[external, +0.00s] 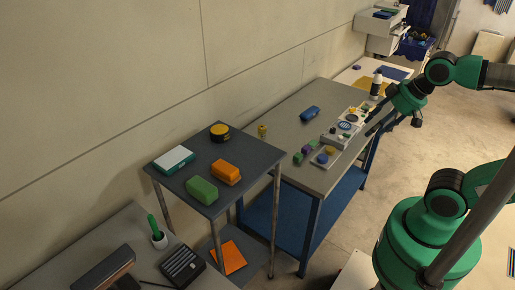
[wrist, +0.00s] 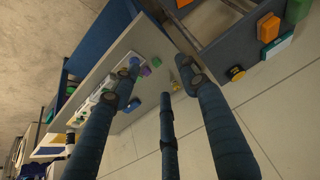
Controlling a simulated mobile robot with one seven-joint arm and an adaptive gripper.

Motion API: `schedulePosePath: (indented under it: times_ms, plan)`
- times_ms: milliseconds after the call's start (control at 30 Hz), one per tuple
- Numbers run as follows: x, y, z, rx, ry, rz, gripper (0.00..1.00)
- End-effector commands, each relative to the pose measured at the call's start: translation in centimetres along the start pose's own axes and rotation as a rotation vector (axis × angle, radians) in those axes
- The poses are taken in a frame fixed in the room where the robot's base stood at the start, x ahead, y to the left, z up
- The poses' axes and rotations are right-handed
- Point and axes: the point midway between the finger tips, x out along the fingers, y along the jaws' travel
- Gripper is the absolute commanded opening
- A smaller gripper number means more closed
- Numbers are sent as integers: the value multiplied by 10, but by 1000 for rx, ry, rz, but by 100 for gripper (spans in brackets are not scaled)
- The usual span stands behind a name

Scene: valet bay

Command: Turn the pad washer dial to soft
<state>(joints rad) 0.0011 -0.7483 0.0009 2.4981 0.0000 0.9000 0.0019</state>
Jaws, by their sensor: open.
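A row of small white units (external: 337,139) with round dark and blue parts sits along the front edge of the grey bench. The pad washer dial may be one of these round parts, but I cannot tell which, and no setting is readable. In the wrist view the white row (wrist: 92,100) is at the left, partly hidden behind a finger. My gripper (external: 374,126) is over the bench's front edge, close to the row's far end. In the wrist view my gripper (wrist: 163,78) has its dark fingers spread, with nothing seen between them.
A blue block (external: 310,114) and a small yellow piece (external: 262,130) lie on the grey bench (external: 283,120). Green, purple and yellow pieces are near its front corner. A dark side table (external: 235,155) holds green and orange blocks. A dark-capped white bottle (external: 376,85) stands beyond the row.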

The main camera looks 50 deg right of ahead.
Motion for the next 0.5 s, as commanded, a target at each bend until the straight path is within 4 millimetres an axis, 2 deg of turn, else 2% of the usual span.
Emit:
schedulePosePath:
  times_ms: [267,500]
  plan:
    - [5,11,-24,76,-30,17,44]
    - [21,40,-72,239,-85,52,44]
